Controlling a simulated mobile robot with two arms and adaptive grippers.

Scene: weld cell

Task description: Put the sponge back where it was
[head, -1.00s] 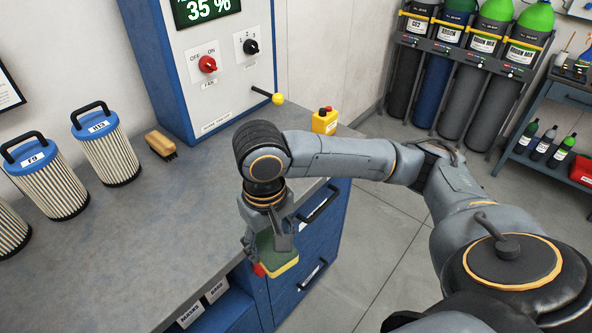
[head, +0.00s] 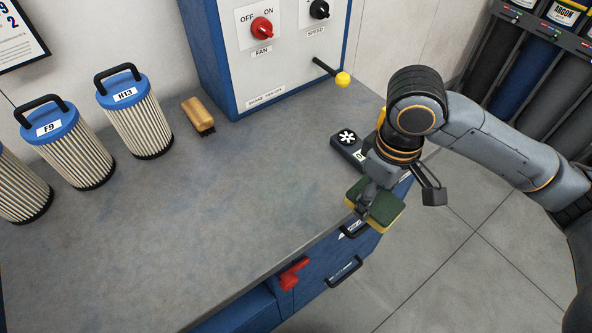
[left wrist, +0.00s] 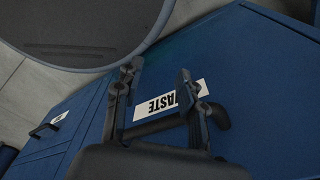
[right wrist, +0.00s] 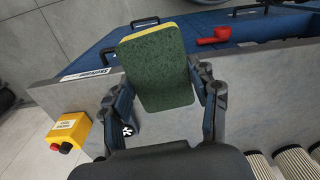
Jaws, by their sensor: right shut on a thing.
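The sponge (head: 380,203), green on one face and yellow on the other, is held by my right gripper (head: 365,195) over the bench's front edge near its right end. In the right wrist view the sponge (right wrist: 157,70) is tilted between the two fingers, its green face towards the camera. The grey bench top (head: 200,230) shows no mark that I can tell as the sponge's former place. My left gripper (left wrist: 155,85) is outside the head view; its fingers are apart in front of a blue front labelled WASTE.
A wooden brush (head: 198,115), filters (head: 135,115) and a control cabinet (head: 215,60) line the back. The middle bench top is clear.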

